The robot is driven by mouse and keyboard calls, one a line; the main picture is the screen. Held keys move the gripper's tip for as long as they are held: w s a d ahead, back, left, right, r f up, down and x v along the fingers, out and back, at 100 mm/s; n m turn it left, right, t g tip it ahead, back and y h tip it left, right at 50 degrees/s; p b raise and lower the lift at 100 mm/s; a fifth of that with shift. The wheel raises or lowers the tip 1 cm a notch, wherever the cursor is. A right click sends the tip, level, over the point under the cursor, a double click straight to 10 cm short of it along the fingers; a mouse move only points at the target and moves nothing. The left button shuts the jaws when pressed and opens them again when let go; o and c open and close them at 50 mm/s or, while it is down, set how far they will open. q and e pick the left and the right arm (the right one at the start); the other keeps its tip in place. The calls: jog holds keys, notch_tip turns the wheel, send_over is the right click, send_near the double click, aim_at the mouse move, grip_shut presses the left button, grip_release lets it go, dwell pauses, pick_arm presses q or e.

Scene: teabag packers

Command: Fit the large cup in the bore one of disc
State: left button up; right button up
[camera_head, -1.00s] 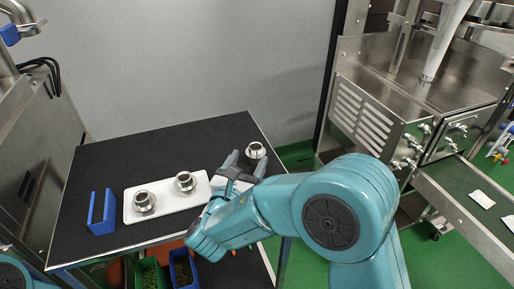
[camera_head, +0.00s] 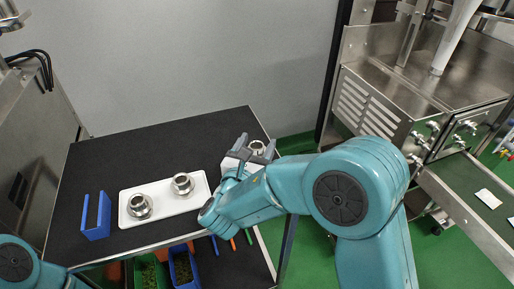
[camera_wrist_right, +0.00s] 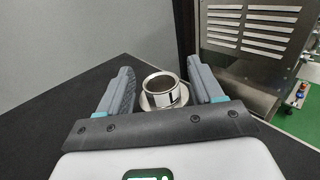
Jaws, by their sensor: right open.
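A shiny metal cup (camera_head: 257,145) with a flared base stands upright near the right edge of the black table. It also shows in the right wrist view (camera_wrist_right: 162,93). My right gripper (camera_head: 257,149) is open, with one finger on each side of this cup; in the wrist view the gripper (camera_wrist_right: 159,72) shows gaps between fingers and cup. Two similar metal cups, a left one (camera_head: 139,206) and a right one (camera_head: 183,184), stand on a white tray (camera_head: 160,194). I cannot tell which cup is the large one. I cannot make out the disc. My left gripper is out of view.
The black table (camera_head: 130,153) is clear behind the tray. A blue bracket-shaped holder (camera_head: 97,217) stands left of the tray. Green and blue bins sit below the table's front edge. A metal machine (camera_head: 385,110) with a conveyor (camera_head: 480,195) stands to the right.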

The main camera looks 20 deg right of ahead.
jog(key=shift+w+d, duration=0.1)
jog(key=shift+s+r, duration=0.1)
jog(key=shift+s, duration=0.1)
jog(key=c, duration=1.1)
